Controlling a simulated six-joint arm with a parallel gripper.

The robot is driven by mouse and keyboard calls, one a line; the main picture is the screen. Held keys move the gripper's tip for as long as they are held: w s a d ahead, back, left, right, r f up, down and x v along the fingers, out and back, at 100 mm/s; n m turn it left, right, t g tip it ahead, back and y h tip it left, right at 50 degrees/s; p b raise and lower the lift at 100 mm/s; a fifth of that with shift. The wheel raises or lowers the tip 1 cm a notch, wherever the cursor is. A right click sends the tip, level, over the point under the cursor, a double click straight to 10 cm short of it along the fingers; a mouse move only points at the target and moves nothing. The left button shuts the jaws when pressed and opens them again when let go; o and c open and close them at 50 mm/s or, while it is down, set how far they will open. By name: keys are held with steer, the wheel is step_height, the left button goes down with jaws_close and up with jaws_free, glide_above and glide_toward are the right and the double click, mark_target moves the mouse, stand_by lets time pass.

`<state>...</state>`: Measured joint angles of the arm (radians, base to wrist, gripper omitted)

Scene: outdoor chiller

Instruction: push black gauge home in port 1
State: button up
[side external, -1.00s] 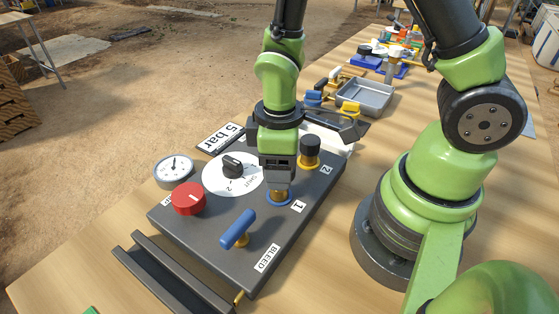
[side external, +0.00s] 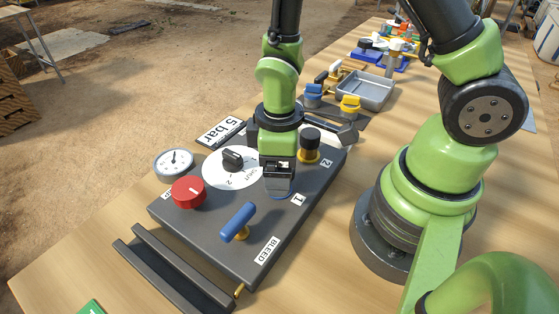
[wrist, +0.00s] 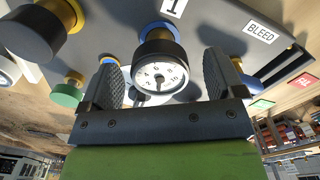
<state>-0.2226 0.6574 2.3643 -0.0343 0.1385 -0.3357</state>
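The black gauge (wrist: 160,76), with a round white dial facing the wrist camera, stands at port 1. Its dark body and part of the port's blue ring (wrist: 160,29) show behind the dial in the wrist view. My gripper (wrist: 163,68) is open, with one ridged finger on each side of the gauge and a gap to it on both sides. In the side view my gripper (side external: 278,188) points down over port 1, beside the "1" label (side external: 299,199), and hides the gauge. I cannot tell how deep the gauge sits.
A black-capped fitting (side external: 310,143) stands at port 2, close behind my gripper. A blue T-handle (side external: 238,221) stands in front, by the BLEED label. A red knob (side external: 188,191), a selector dial (side external: 232,160) and a white gauge (side external: 174,162) are to the left. A grey tray (side external: 366,90) lies farther back.

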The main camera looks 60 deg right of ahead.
steer(key=shift+o, duration=1.2)
steer(key=shift+r, duration=3.5)
steer(key=shift+r, duration=0.1)
steer(key=s+d+r+m+t+y, duration=0.1)
steer(key=s+r+m+t, duration=0.2)
steer(key=r, duration=0.5)
steer(key=s+d+r+m+t+y, duration=0.1)
steer(key=s+r+m+t, duration=0.3)
steer(key=r+m, duration=0.3)
steer(key=shift+v, duration=0.8)
steer(key=shift+w, duration=0.1)
